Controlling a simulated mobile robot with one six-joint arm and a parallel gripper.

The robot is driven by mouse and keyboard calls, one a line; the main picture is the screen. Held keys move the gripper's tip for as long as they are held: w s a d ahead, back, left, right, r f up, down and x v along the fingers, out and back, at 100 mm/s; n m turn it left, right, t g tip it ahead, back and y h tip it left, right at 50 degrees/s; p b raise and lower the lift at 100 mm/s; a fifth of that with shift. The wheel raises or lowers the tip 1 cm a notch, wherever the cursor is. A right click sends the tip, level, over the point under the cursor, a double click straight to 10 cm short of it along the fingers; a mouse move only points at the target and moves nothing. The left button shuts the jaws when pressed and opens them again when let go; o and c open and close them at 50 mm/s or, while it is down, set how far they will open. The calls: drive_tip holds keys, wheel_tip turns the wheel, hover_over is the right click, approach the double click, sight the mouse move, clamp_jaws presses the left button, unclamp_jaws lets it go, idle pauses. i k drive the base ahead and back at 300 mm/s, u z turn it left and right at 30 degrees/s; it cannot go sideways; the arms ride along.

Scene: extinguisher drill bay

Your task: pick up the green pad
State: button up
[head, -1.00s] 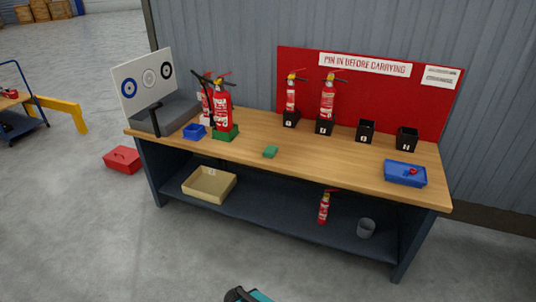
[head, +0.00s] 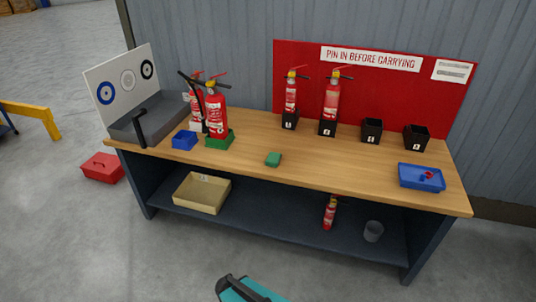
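The green pad (head: 273,159) is a small, flat green block. It lies on the wooden workbench (head: 330,176), near the middle of its front half, with bare wood around it. A dark and teal part at the bottom edge of the head view appears to be mine. My gripper's fingers cannot be made out there, so its opening does not show.
A blue tray (head: 421,178) sits right. Floor before the bench is clear.

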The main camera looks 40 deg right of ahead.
sight(273, 159)
drive_tip(key=i, duration=1)
drive_tip(key=u, duration=0.05)
